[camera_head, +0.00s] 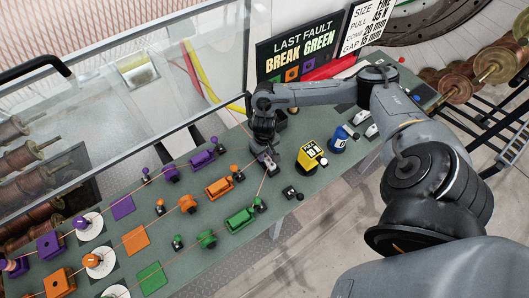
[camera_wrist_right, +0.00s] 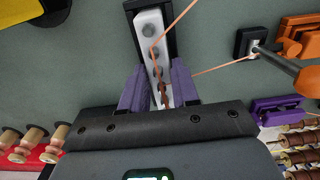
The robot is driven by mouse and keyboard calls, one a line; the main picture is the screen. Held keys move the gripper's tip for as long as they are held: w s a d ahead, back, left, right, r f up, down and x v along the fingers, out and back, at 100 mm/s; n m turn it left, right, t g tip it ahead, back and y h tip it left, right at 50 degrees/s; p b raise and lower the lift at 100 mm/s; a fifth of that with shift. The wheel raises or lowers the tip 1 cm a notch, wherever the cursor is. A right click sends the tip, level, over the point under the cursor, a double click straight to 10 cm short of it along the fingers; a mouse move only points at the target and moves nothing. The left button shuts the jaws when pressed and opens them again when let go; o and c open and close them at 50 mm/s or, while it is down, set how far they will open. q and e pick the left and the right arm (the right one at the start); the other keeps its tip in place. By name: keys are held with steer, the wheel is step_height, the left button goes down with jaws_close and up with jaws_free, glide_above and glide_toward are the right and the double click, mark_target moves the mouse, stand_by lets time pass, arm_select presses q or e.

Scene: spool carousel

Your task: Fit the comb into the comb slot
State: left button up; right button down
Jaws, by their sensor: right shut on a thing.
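My right gripper (camera_head: 265,150) is low over the far part of the green table. In the right wrist view its two purple fingers (camera_wrist_right: 159,88) close around the near end of a white bar (camera_wrist_right: 150,32) with several grey round studs. I take this bar to be the comb, but cannot be sure. It lies in line with a black holder (camera_wrist_right: 171,25); whether it is seated there cannot be told. An orange wire (camera_wrist_right: 172,26) crosses the bar, and a brown twisted piece shows between the fingers. My left gripper is not in view.
Purple, orange and green rows of blocks and posts with wires fill the table (camera_head: 215,268) left of the gripper. A yellow device (camera_head: 310,154) and a blue container (camera_head: 340,139) stand to its right. A clear panel (camera_head: 130,70) and a fault sign (camera_head: 300,48) are behind.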

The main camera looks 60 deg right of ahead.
steer(key=c, duration=0.8)
jaws_free()
steer(key=shift+c, duration=0.2)
